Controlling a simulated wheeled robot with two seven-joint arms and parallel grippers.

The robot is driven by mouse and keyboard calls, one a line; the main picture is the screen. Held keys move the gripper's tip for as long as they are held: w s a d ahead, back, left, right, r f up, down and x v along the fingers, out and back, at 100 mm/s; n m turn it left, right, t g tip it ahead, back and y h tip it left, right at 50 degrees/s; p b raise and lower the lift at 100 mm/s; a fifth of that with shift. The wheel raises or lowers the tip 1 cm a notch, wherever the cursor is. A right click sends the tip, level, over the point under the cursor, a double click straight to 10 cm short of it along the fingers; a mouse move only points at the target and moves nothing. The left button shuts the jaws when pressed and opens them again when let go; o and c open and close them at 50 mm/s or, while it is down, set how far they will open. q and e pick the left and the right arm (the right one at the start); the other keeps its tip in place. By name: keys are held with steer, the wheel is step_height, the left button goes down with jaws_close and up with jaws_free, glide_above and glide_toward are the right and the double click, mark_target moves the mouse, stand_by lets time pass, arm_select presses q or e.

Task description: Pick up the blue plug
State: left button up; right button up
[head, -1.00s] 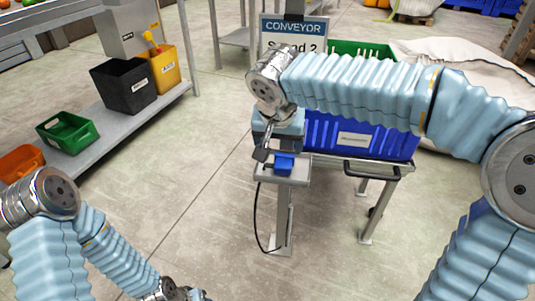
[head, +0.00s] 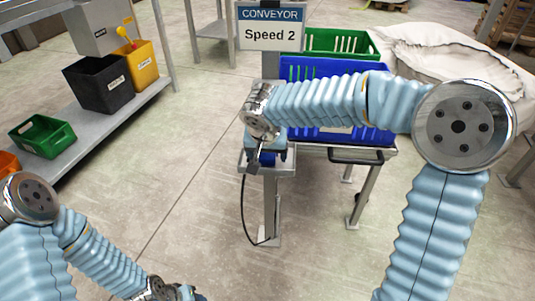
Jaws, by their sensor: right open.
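The blue plug (head: 268,158) is small and sits on the grey stand's top plate (head: 284,170) in the middle of the head view. It is partly hidden by my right gripper (head: 257,158). That gripper is open and points down at the plate, close beside or around the plug; I cannot tell whether it touches. A black cable (head: 243,213) hangs from the plate in a loop to the stand's foot. My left gripper (head: 184,293) is low at the bottom edge, mostly cut off, and its fingers are not clear.
A blue crate (head: 318,69) and a green crate (head: 350,43) stand behind my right arm. A "Speed 2" sign (head: 271,28) rises behind the plate. At left, a grey shelf (head: 110,121) holds black, yellow and green bins. The floor between is clear.

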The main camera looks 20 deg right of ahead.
steer(key=shift+w+f, duration=0.1)
steer(key=shift+f, duration=0.2)
steer(key=shift+r, duration=0.1)
steer(key=c, duration=1.1)
steer(key=shift+r, duration=0.5)
step_height(320, 180, up, 2)
steer(key=shift+r, duration=0.25)
steer(key=s+d+r, duration=0.1)
steer(key=s+r, duration=0.2)
steer(key=s, duration=0.1)
steer(key=s+d+r, duration=0.2)
steer(key=s+r, duration=0.1)
steer(key=s, duration=0.2)
steer(key=s+d+r, duration=0.1)
steer(key=s+r, duration=0.2)
steer(key=s, duration=0.1)
steer(key=shift+s+d+r, duration=0.2)
steer(key=shift+r, duration=0.05)
